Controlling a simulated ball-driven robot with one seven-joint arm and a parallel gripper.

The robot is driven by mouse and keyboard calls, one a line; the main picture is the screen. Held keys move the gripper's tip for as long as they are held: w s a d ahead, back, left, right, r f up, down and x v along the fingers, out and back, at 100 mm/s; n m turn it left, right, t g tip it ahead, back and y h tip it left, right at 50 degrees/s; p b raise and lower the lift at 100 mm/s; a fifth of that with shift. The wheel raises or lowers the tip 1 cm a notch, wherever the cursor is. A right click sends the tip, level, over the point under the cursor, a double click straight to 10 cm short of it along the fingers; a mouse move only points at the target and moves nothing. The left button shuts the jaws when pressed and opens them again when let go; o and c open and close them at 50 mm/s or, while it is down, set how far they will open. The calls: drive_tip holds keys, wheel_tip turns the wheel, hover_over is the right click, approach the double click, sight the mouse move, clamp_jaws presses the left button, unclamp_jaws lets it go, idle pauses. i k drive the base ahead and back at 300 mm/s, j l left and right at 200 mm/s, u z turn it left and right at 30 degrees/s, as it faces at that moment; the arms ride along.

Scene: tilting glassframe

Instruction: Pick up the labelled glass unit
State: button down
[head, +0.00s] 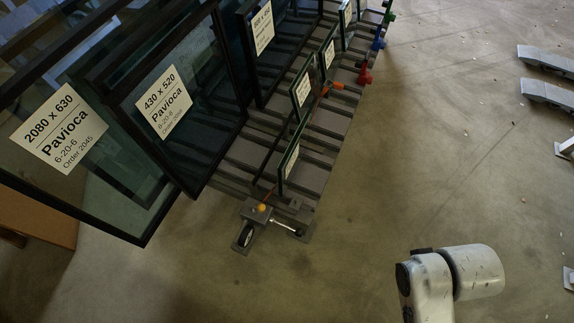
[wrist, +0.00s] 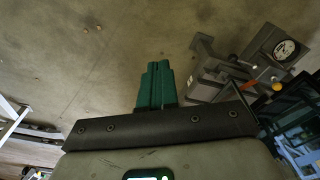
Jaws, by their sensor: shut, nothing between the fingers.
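Several glass units with white labels stand in the rack in the head view; I cannot tell which one the task means. The largest, at the left, is a dark-framed pane (head: 110,195) whose label (head: 60,127) reads 2080 x 630 Pavioca. Beside it is a pane (head: 205,130) labelled 430 x 520 Pavioca. Smaller labelled panes, such as a near one (head: 289,157) and one behind it (head: 302,88), stand along the rack's right side. In the wrist view, my gripper (wrist: 156,66) has its green fingers together, empty, over bare floor, apart from the glass.
The slatted rack (head: 332,118) has a wheel and orange knob at its near end, also at right in the wrist view (wrist: 262,65). Coloured knobs (head: 365,75) project from its right side. Grey beams (head: 548,92) lie far right.

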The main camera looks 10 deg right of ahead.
sight(286, 170)
drive_tip(key=i+u, duration=0.2)
drive_tip(key=i, duration=0.75)
